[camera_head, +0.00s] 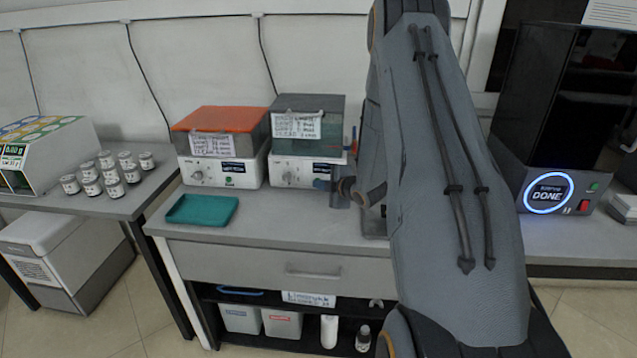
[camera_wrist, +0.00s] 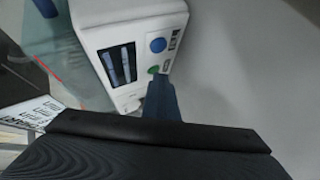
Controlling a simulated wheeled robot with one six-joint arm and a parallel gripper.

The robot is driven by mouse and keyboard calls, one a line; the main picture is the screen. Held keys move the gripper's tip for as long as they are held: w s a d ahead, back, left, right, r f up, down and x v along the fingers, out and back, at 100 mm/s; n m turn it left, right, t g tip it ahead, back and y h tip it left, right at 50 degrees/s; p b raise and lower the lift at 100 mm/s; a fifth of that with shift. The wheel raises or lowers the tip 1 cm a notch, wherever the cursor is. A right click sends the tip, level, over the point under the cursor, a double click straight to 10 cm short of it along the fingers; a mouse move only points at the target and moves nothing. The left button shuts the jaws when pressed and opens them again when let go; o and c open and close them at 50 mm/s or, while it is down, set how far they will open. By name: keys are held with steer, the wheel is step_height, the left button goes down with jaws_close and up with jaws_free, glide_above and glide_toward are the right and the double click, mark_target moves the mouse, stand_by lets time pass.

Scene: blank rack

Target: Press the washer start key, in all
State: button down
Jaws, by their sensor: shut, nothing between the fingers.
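Two white washers stand on the table in the head view, one with an orange lid (camera_head: 222,119) and one with a grey-green top (camera_head: 308,104). My gripper (camera_head: 326,185) is at the front right of the grey-green one and hides part of its panel. In the wrist view the white panel (camera_wrist: 105,22) is tilted, with a dark display (camera_wrist: 119,65), a blue round button (camera_wrist: 158,45) and a green key (camera_wrist: 153,70). The shut, empty fingertips (camera_wrist: 160,82) are right beside the green key and overlap its edge. I cannot tell whether they touch it.
A teal tray (camera_head: 202,210) lies in front of the orange-lidded washer. Several small jars (camera_head: 113,188) stand on the left table. A black machine (camera_head: 545,110) reading DONE stands at the right. Handwritten labels hang on both washers' tops.

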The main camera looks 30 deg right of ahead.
steer(key=shift+s+a, duration=0.45)
steer(key=shift+s, duration=0.2)
steer(key=shift+s+a+p, duration=0.4)
steer(key=shift+s+a, duration=0.3)
steer(key=shift+s, duration=0.35)
steer(key=shift+s+a+p, duration=0.4)
steer(key=shift+s+a, duration=0.3)
steer(key=shift+s, duration=0.3)
